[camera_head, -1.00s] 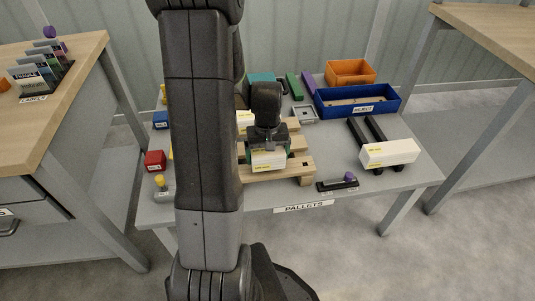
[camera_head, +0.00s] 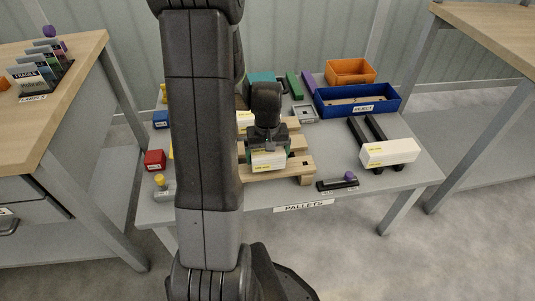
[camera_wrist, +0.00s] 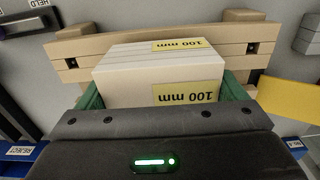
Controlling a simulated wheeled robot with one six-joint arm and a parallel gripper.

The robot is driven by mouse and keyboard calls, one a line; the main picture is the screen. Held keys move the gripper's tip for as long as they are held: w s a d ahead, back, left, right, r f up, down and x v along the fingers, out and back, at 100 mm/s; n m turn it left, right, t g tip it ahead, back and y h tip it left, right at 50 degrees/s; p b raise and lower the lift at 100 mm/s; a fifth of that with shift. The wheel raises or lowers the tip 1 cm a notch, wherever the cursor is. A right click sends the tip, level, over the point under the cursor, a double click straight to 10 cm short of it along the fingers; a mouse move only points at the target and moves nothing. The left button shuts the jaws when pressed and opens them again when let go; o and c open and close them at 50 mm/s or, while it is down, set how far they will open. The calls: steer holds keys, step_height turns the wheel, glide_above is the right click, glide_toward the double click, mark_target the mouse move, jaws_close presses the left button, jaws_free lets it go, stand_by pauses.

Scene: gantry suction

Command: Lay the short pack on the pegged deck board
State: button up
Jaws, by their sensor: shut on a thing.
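The short pack (camera_head: 268,161) is a white block with yellow labels. In the wrist view the pack (camera_wrist: 130,86) carries labels reading 100 mm. My gripper (camera_head: 267,148) is shut on it, with green finger pads on both sides of the pack in the wrist view. The pallet of wooden deck boards (camera_head: 296,167) lies under and around the pack. In the wrist view the near board (camera_wrist: 75,62) shows dark holes at both ends. I cannot tell whether the pack touches the board, and pegs are hidden.
A longer white pack (camera_head: 390,152) rests on dark rails at the right. A blue bin (camera_head: 385,105) and an orange bin (camera_head: 350,70) stand at the back right. A black holder with a purple knob (camera_head: 338,184) lies at the front edge. Red (camera_head: 154,160) and blue blocks are at the left.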

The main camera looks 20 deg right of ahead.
steer(key=shift+f+b, duration=0.6)
steer(key=shift+f, duration=0.3)
steer(key=o, duration=0.9)
steer(key=shift+c, duration=0.2)
steer(key=shift+r, duration=0.15)
step_height(320, 180, up, 14)
steer(key=p, duration=0.4)
steer(key=shift+f, duration=0.2)
step_height(320, 180, down, 14)
steer(key=b, duration=0.4)
steer(key=shift+f, duration=0.1)
steer(key=shift+r+p, duration=0.35)
steer(key=shift+r, duration=0.2)
steer(key=shift+f, duration=0.1)
